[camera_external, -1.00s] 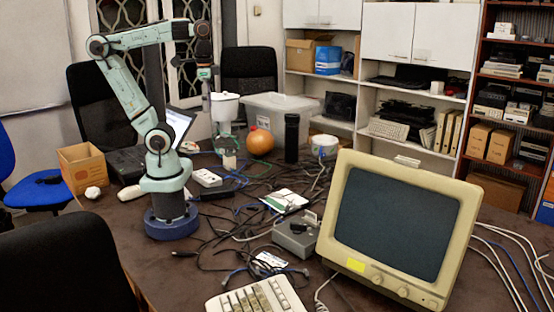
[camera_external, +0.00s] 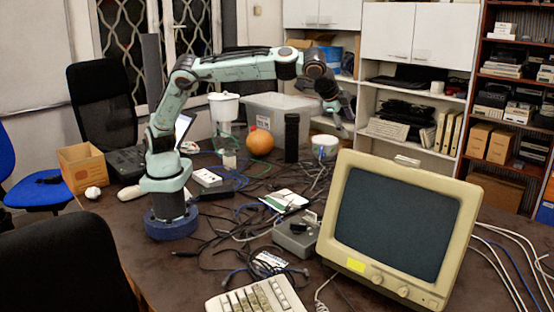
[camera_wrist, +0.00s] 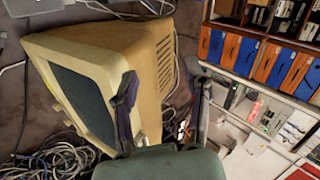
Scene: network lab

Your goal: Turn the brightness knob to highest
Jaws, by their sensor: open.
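A beige CRT monitor (camera_external: 462,215) with a dark screen stands at the table's front right. Two round knobs, a left one (camera_external: 377,279) and a right one (camera_external: 403,292), sit on its lower bezel. I cannot read which is for brightness, nor their settings. My gripper (camera_external: 338,112) is open and empty, high above and behind the monitor, apart from it. In the wrist view my open fingers (camera_wrist: 164,97) show in front of the monitor's casing (camera_wrist: 105,45). There the screen faces left and small knobs show on the bezel's left edge.
A yellow label (camera_external: 356,266) is on the bezel left of the knobs. A grey box (camera_external: 296,238) and a keyboard (camera_external: 256,298) lie left of the monitor. Cables (camera_wrist: 50,160) tangle on the table. Shelves (camera_external: 410,110) stand behind.

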